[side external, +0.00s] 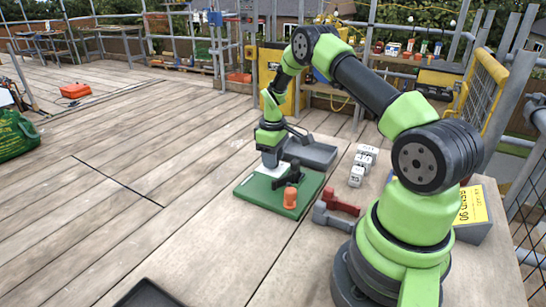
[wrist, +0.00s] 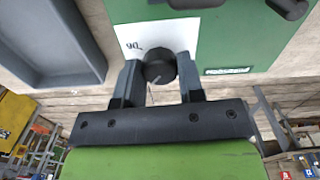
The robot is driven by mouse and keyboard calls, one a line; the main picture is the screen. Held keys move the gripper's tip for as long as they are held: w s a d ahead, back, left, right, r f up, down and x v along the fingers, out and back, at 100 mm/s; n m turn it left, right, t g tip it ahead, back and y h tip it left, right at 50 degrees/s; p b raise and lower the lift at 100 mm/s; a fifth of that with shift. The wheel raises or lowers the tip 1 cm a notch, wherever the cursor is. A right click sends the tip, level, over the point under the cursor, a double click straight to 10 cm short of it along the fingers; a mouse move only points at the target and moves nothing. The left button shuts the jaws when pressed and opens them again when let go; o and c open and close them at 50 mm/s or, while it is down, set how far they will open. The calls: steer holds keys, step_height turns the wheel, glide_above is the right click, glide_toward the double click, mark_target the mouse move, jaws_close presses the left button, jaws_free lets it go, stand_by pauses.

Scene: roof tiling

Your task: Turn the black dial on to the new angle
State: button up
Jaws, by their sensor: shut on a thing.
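The black dial (wrist: 159,72) sits on a white plate (wrist: 150,38) on the green board (wrist: 232,48). A "90" mark shows on the plate at the dial's upper left in the wrist view. A thin pale line shows on the dial's lower part. My gripper (wrist: 160,77) has one finger on each side of the dial and is shut on it. In the side view my gripper (side external: 270,159) reaches down over the white plate (side external: 266,172) on the green board (side external: 252,196), and the dial is hidden there.
An orange cylinder (side external: 290,198) and a dark fitting (side external: 291,174) stand on the board beside my gripper. A grey tray (side external: 313,153) lies behind. Numbered white blocks (side external: 357,176) and red and grey pieces (side external: 340,205) lie to the right. A yellow "BEND 90" sign (side external: 472,206) stands further right. The left planks are mostly clear.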

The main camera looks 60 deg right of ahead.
steer(key=shift+m, duration=0.3)
steer(key=m, duration=0.3)
steer(key=shift+m, duration=0.3)
steer(key=m, duration=0.3)
steer(key=shift+m, duration=0.4)
steer(key=m, duration=0.4)
steer(key=shift+m, duration=1.8)
steer(key=o, duration=0.9)
